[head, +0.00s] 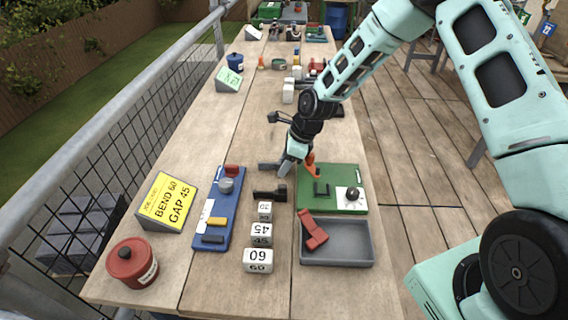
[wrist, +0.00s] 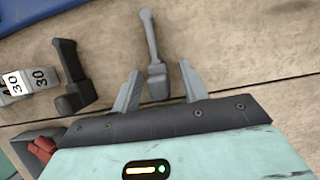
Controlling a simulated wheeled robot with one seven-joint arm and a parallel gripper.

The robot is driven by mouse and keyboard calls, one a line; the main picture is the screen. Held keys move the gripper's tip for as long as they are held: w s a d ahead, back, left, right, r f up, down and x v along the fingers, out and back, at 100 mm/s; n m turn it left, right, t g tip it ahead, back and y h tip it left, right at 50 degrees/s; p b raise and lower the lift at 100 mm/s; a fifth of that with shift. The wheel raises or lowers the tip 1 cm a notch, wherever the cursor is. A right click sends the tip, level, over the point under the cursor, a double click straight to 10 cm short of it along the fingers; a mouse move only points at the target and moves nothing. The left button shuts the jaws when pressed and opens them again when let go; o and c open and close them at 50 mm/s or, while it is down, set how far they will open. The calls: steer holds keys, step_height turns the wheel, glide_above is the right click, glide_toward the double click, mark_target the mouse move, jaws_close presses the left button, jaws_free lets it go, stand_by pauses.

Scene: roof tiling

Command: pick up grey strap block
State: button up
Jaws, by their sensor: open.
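The grey strap block (wrist: 157,82), a mid-grey piece with a long narrow handle, lies on the wooden table between my gripper's two fingers in the wrist view. In the head view the grey strap block (head: 267,166) shows just left of my gripper (head: 284,167). My gripper (wrist: 160,68) is open in the wrist view, one finger on each side of the block with a gap to each. The block's near end is close to the gripper body. I cannot tell the height of the fingers above the table.
A similar dark block (wrist: 72,80) lies to the left, beside number cubes (wrist: 18,86). A green board (head: 335,206) and a grey tray (head: 335,258) with a red piece (head: 314,233) lie right. A blue tray (head: 216,239) lies left. Bare table lies beyond the block.

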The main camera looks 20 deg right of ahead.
jaws_close()
steer(key=shift+r, duration=0.1)
